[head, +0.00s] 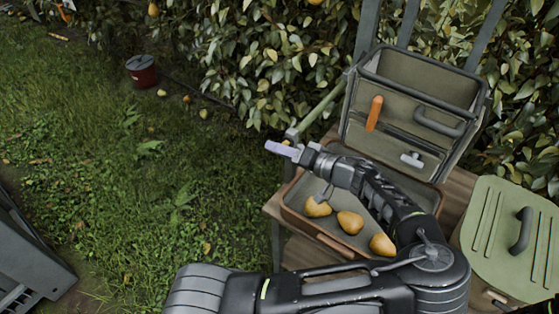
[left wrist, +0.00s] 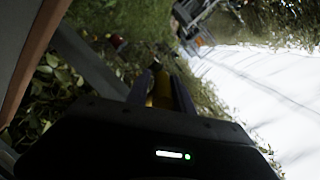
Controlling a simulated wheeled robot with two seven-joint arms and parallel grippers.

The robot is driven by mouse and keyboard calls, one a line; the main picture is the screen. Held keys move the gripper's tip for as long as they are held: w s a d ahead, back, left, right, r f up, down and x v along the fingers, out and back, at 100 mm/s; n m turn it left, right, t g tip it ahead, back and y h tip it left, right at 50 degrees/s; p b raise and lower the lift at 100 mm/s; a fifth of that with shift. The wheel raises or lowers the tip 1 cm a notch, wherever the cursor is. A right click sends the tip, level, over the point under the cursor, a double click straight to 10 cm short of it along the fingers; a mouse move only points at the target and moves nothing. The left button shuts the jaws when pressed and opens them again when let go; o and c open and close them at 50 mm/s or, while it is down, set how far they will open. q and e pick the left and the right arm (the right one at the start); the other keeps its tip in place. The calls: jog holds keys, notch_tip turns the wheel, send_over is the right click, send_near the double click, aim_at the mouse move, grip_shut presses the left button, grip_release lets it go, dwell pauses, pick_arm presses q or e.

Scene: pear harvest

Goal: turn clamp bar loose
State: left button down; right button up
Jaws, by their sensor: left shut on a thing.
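My left gripper (head: 282,149) is at the left back corner of the bench, by a grey clamp fitting (head: 292,134) at the lower end of a slanted green pole (head: 322,105). In the left wrist view its two dark fingers are shut on a short yellowish bar (left wrist: 162,90), which I take to be the clamp bar. In the head view the gripper hides this bar, so I cannot tell how far it is turned. My right gripper is not in view.
A tray (head: 330,240) with several pears (head: 349,222) lies under my left arm on the wooden bench (head: 456,190). An open tool case (head: 412,70) stands behind, a green lidded box (head: 510,235) at right. A red bucket (head: 141,72) stands on the grass.

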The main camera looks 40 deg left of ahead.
pick_arm(q)
jog(key=shift+a+r+y+b, duration=0.1)
jog(key=shift+y+b, duration=0.9)
jog(key=shift+b, duration=0.1)
jog(key=shift+r+y+b, duration=0.25)
jog(key=shift+y+b, duration=0.05)
jog(key=c, duration=1.2)
grip_release()
jog(key=shift+s, duration=0.1)
jog(key=shift+c, duration=0.2)
jog(key=shift+f, duration=0.1)
jog(key=shift+d, duration=0.5)
jog(key=d, duration=0.6)
jog(key=shift+d+b, duration=0.4)
jog(key=shift+b, duration=0.05)
